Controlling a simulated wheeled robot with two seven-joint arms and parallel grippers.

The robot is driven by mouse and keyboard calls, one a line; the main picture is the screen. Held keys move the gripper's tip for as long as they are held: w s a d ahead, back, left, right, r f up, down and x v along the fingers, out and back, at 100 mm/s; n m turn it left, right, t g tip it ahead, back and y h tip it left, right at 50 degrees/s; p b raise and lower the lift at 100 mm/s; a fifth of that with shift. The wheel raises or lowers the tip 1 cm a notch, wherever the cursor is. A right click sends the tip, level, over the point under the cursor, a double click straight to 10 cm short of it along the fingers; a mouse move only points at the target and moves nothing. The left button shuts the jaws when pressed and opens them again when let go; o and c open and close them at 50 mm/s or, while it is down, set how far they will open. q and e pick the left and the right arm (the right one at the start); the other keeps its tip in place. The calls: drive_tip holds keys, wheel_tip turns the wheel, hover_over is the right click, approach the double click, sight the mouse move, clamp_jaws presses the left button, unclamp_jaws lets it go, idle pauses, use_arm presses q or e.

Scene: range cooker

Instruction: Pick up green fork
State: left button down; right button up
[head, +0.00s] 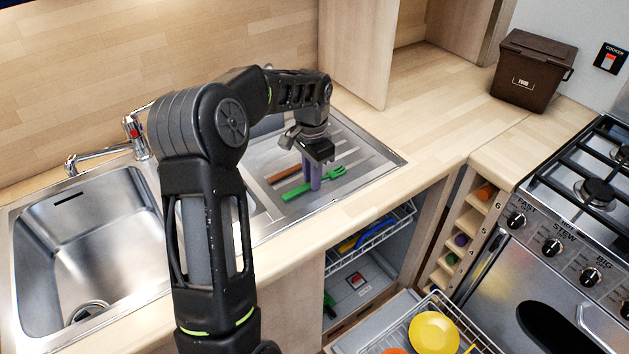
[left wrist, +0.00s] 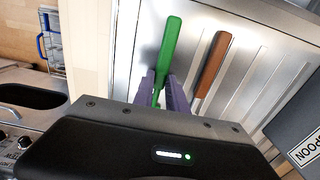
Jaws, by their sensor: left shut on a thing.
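The green fork (head: 296,192) lies on the ridged steel drainer of the sink, with its tines toward the right in the head view. My left gripper (head: 314,184) reaches down over it, with its purple fingers at the fork's middle. In the left wrist view the purple fingers (left wrist: 163,88) are shut on the green fork (left wrist: 169,47), one on each side. The far part of the fork is hidden there by the gripper body. I cannot tell any gap between fork and drainer. My right gripper is not in view.
A brown-handled utensil (head: 284,172) lies on the drainer close beside the fork. The sink basin (head: 90,245) and tap (head: 134,130) are at the left. A dark food bin (head: 533,70) stands on the counter. Below, a rack holding a yellow plate (head: 433,333) is pulled out.

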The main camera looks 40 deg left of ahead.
use_arm(q)
wheel_tip(320, 180, up, 10)
drive_tip(key=b, duration=0.1)
idle(0.4)
